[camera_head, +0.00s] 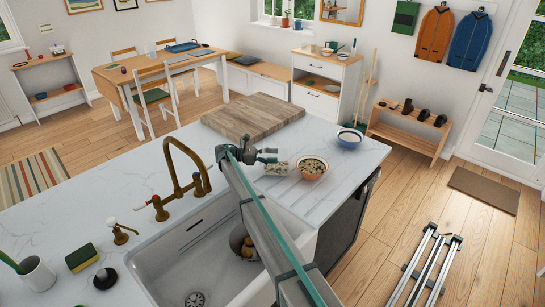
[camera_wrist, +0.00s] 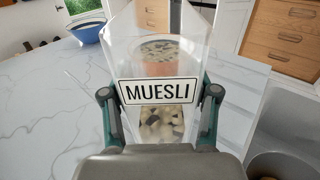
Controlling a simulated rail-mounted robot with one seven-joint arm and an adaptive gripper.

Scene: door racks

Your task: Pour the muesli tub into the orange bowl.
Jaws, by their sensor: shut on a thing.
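The muesli tub (camera_wrist: 158,90) is clear, with a white label reading MUESLI. My gripper (camera_wrist: 160,110) is shut on it, one finger on each side. Muesli pieces show in the tub near the fingers. In the head view the tub (camera_head: 276,168) is small and partly hidden by my gripper (camera_head: 266,156); it is held above the counter, just left of the orange bowl. The orange bowl (camera_head: 312,168) stands on the counter with muesli in it. In the wrist view the bowl (camera_wrist: 160,69) shows through the clear tub, beyond it. The tub's exact tilt is hard to tell.
A blue-and-white bowl (camera_head: 349,138) stands behind the orange bowl, near the counter's edge. A wooden board (camera_head: 253,117) lies at the back. The white sink (camera_head: 205,262) and brass tap (camera_head: 183,170) are in front and left.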

